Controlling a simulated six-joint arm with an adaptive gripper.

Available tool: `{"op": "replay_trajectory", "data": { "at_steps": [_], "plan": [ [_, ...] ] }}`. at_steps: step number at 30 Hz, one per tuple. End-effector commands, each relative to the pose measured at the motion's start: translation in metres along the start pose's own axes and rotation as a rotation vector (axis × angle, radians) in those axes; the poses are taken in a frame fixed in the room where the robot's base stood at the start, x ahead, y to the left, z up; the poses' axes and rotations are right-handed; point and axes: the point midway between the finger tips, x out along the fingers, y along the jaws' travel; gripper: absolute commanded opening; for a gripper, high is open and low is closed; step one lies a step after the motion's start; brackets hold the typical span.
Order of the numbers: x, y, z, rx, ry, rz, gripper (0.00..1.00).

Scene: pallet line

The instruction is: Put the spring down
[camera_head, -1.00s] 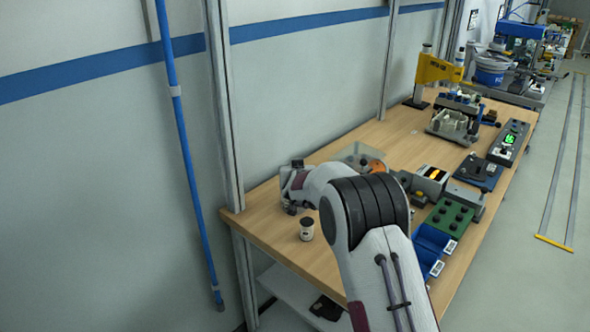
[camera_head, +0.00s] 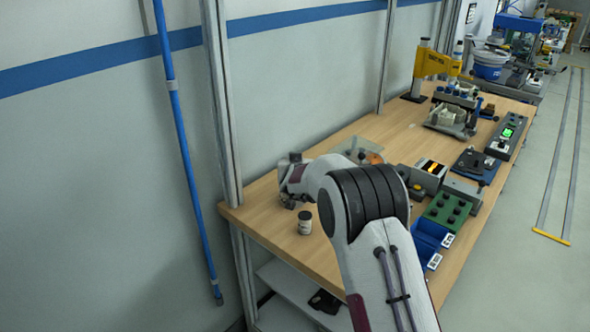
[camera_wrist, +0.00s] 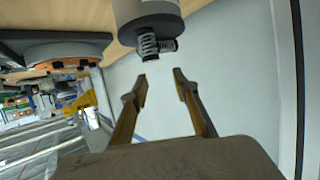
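Two small dark coil springs (camera_wrist: 150,45) show at the mouth of a pale round pot (camera_wrist: 145,12) in the wrist view, where the picture is turned with the bench at the top. The pot also shows standing near the left end of the bench in the head view (camera_head: 305,224). My gripper (camera_wrist: 161,73) points toward the springs with its two fingers apart. The gap between the fingertips is empty, and the springs lie just beyond them. In the head view the fingers cannot be made out behind my wrist.
The wooden bench (camera_head: 400,130) carries a clear tray (camera_head: 352,146) with an orange round part behind my arm. Blue bins (camera_head: 428,240), a green knobbed block (camera_head: 447,211) and a black-and-yellow device (camera_head: 428,172) stand to the right. A metal post (camera_head: 222,110) rises at the bench's left end.

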Motion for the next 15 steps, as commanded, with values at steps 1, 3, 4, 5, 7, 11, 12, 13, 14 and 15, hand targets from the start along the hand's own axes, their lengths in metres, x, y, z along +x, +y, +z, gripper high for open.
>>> {"op": "replay_trajectory", "data": {
  "at_steps": [1,3,4,5,7,11,12,13,14,15],
  "plan": [
    [-0.003,0.0,0.0,0.0,0.0,0.0,0.29],
    [-0.008,0.0,0.0,-0.001,0.0,0.0,0.29],
    [-0.01,0.0,-0.001,-0.001,0.0,0.0,0.29],
    [-0.012,0.0,-0.001,-0.001,0.0,0.0,0.29],
    [-0.018,0.0,0.0,-0.001,0.0,0.0,0.29],
    [-0.03,-0.001,0.0,-0.001,-0.001,-0.001,0.29],
    [-0.033,-0.001,0.0,-0.001,0.0,0.0,0.29],
    [-0.036,0.0,0.0,-0.001,0.0,0.0,0.29],
    [-0.039,0.0,-0.001,-0.001,0.001,0.0,0.29],
    [-0.043,0.0,0.0,-0.001,-0.001,0.0,0.29]
  ]
}}
